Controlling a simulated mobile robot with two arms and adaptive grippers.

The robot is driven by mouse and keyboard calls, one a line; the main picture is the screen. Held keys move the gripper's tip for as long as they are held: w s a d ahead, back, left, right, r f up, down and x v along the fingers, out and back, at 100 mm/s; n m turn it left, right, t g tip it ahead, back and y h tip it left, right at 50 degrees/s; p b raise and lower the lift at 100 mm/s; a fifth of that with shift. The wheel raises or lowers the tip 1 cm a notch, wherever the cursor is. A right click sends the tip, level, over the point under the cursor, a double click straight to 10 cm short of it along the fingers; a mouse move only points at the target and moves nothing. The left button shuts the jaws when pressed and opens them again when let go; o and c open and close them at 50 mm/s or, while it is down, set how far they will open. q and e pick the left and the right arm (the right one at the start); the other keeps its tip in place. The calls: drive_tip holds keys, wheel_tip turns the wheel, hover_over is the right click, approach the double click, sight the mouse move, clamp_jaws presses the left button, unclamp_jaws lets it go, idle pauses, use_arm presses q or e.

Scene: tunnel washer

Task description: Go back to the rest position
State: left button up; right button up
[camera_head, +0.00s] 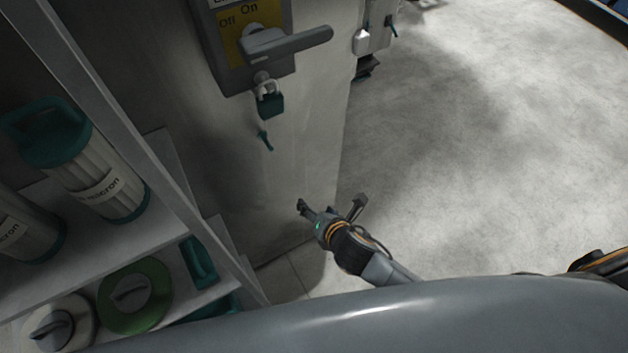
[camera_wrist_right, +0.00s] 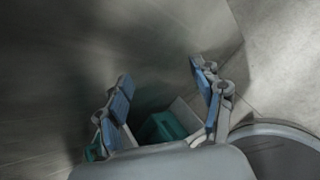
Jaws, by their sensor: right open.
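My right gripper (camera_head: 331,207) is open and empty, low in front of the grey metal cabinet wall (camera_head: 310,130) in the head view. Its two spread fingers, with blue pads, also show in the right wrist view (camera_wrist_right: 165,88). A disconnect switch with a grey handle (camera_head: 290,43) and a yellow Off/On plate is on the cabinet above the gripper. A teal padlock (camera_head: 269,103) hangs under the handle, with a small teal key-like piece (camera_head: 265,141) below it. My left gripper is not in view.
A shelf (camera_head: 160,240) on the left holds filter cartridges (camera_head: 100,185) with teal caps, a green round lid (camera_head: 135,295) and a white one (camera_head: 62,325). Grey boxes (camera_head: 370,30) with a teal piece are farther back. Open concrete floor (camera_head: 500,150) lies to the right.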

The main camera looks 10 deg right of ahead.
drive_tip(key=s+d+f+m+g+h, duration=0.1)
drive_tip(key=s+d+f+m, duration=0.25)
drive_tip(key=f, duration=0.35)
drive_tip(key=s+d+f+m+g, duration=0.2)
drive_tip(key=s+d+f+m, duration=0.1)
drive_tip(key=f+m, duration=0.25)
drive_tip(key=s+d+f+m+g+h, duration=0.1)
drive_tip(key=s+d+f+m, duration=0.2)
drive_tip(key=f, duration=0.5)
drive_tip(key=s+d+f+m+g, duration=0.1)
drive_tip(key=s+f+m, duration=0.3)
drive_tip(key=s, duration=0.4)
drive_tip(key=s+d+f+m+g, duration=0.2)
drive_tip(key=s+f+m, duration=0.2)
drive_tip(key=s+m, duration=0.3)
drive_tip(key=s+d+f+m+g, duration=0.2)
drive_tip(key=s+f+m, duration=0.2)
drive_tip(key=s, duration=0.6)
drive_tip(key=shift+s+d+f+m, duration=0.2)
drive_tip(key=shift+f+m, duration=0.15)
drive_tip(key=shift+m, duration=0.45)
